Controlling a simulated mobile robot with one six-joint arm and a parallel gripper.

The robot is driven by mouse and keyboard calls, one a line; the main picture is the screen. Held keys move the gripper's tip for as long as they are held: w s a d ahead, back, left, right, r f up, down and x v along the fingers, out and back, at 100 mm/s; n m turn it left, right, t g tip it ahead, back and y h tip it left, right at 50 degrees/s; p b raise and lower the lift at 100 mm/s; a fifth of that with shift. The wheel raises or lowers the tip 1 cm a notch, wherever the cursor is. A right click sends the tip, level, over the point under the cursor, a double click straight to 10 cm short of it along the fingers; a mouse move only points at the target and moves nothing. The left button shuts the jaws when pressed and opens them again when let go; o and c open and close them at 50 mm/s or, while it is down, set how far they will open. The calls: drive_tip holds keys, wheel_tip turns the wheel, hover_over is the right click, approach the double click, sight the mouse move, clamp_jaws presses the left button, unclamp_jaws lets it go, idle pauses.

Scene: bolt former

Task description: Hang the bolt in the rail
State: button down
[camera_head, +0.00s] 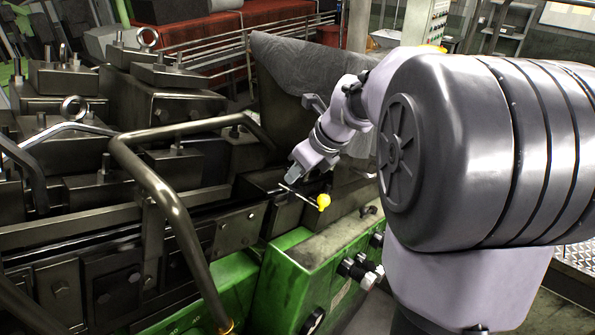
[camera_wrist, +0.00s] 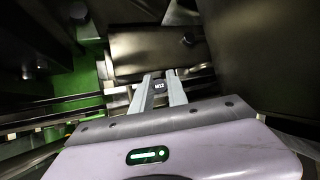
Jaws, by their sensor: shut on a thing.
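My gripper (camera_head: 292,180) reaches down from the right over the machine, near the inner end of the long metal rail (camera_head: 205,197). In the wrist view my gripper (camera_wrist: 160,80) has its two light grey fingers close together on a small dark piece with a white marking, the bolt (camera_wrist: 158,87). The bolt's shank is hidden, and I cannot make the bolt out in the head view. In the wrist view bright rail-like strips (camera_wrist: 50,122) run left from near the fingers. I cannot tell whether the bolt touches the rail.
A thin rod with a yellow knob (camera_head: 323,201) sticks out just below my gripper. A thick bent pipe (camera_head: 160,190) crosses the machine at left. A green machine housing (camera_head: 290,280) lies below. A dark block (camera_wrist: 155,50) stands just beyond the fingers.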

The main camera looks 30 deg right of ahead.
drive_tip(key=shift+f, duration=0.35)
drive_tip(key=c, duration=1.4)
unclamp_jaws()
drive_tip(key=shift+c, duration=0.2)
drive_tip(key=shift+o, duration=1)
drive_tip(key=shift+s+d, duration=0.15)
drive_tip(key=shift+c, duration=0.2)
drive_tip(key=o, duration=0.4)
drive_tip(key=shift+s, duration=0.1)
drive_tip(key=shift+c, duration=0.2)
drive_tip(key=shift+f, duration=0.1)
drive_tip(key=r+p, duration=0.4)
drive_tip(key=r, duration=0.1)
drive_tip(key=r+p, duration=0.2)
drive_tip(key=shift+w+a+r, duration=0.2)
drive_tip(key=shift+w, duration=0.1)
drive_tip(key=shift+f, duration=0.1)
